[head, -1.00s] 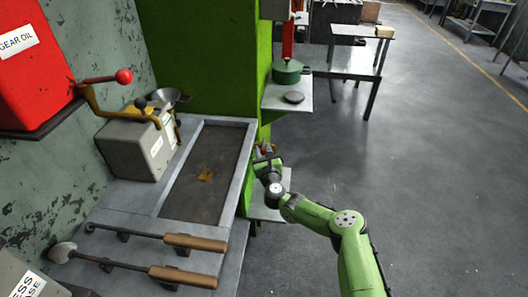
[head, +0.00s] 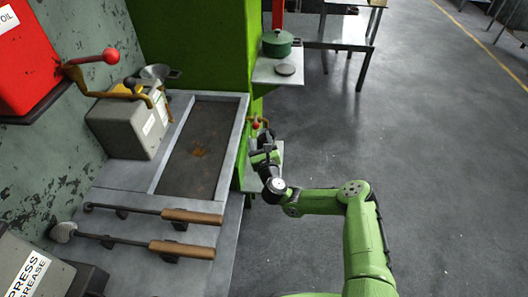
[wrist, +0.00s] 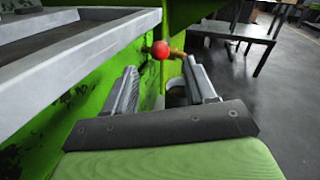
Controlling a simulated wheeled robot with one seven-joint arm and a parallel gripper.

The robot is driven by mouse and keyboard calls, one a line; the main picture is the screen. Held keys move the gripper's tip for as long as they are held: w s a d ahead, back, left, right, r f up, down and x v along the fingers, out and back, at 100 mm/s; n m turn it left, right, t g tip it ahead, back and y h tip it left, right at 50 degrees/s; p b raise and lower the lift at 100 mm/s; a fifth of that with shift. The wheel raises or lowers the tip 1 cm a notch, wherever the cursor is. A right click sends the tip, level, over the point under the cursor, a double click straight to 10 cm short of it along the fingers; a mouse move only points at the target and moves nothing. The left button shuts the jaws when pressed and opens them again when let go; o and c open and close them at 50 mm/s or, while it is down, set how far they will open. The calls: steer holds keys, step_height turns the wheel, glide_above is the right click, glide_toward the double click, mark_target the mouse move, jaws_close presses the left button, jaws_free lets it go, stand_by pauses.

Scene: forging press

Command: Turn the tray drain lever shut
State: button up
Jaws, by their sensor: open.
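The tray drain lever shows as a small red ball knob (head: 255,124) with a brass part beside it, at the right side of the tray by the green press. In the wrist view its red knob (wrist: 160,52) is ahead of my gripper, with the brass part to its right. The tray (head: 239,128) has a grey rim and a dark, stained floor. My gripper (head: 262,138) is open, just in front of the lever. In the wrist view the fingers (wrist: 163,75) are apart, with the knob beyond the gap between them. Contact cannot be told.
The tray's grey rim (wrist: 90,42) runs along the upper left of the wrist view, close to my gripper. A small shelf (head: 290,76) carries a green pot (head: 277,44). Wooden-handled tools (head: 190,216) lie on the bench. The floor at right is open.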

steer(key=v, duration=0.7)
steer(key=shift+s+p, duration=0.25)
steer(key=shift+p, duration=0.15)
